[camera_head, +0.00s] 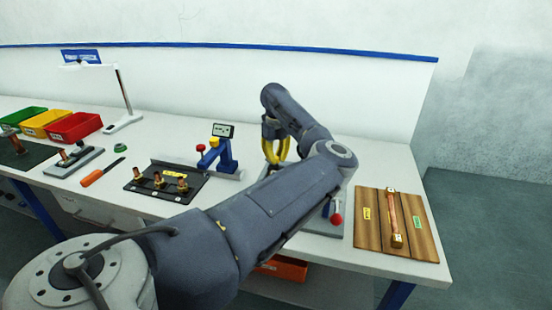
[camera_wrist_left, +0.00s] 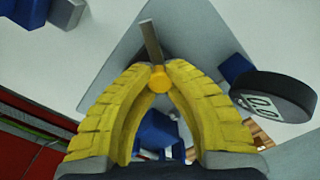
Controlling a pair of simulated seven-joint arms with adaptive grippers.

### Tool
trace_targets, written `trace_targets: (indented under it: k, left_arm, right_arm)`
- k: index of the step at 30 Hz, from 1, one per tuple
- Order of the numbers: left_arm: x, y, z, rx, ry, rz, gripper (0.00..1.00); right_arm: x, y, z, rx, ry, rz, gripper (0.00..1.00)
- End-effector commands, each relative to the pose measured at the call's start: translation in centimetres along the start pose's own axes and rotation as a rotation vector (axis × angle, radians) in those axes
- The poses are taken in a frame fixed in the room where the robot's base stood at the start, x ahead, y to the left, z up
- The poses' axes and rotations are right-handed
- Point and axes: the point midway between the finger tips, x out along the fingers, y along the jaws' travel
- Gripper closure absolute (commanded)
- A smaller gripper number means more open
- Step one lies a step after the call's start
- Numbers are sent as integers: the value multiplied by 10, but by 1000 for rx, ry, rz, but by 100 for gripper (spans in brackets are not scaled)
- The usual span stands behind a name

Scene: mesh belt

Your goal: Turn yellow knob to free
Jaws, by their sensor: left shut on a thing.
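My left gripper (camera_head: 275,157) has yellow ribbed fingers and points down over a grey base plate (camera_head: 325,226), which my own arm largely hides. In the left wrist view the fingertips (camera_wrist_left: 159,72) close around a small yellow knob (camera_wrist_left: 159,83). A flat grey bar (camera_wrist_left: 151,42) extends away just beyond the knob. A blue part (camera_wrist_left: 156,130) shows between the fingers, and a black round gauge (camera_wrist_left: 272,97) with a digital readout is at the right. The knob is hidden in the head view. My right gripper is not in view.
A red-balled lever (camera_head: 336,218) stands on the plate's near side. A wooden board (camera_head: 372,238) with a copper bar is at the right. A black mat (camera_head: 150,198) with brass fittings, a blue device (camera_head: 226,158), an orange-handled tool (camera_head: 97,176) and colored bins (camera_head: 75,127) are left.

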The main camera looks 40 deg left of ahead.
Motion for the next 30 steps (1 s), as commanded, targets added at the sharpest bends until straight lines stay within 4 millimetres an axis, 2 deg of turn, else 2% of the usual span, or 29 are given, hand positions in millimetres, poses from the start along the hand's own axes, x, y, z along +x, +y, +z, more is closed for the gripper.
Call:
trace_targets:
  k: [18, 30]
  left_arm:
    - [0, -1, -1, 582, 2, -2, 100]
    - [0, 0, -1, 873, 3, -1, 100]
  right_arm:
    - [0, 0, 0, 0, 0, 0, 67]
    - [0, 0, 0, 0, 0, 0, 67]
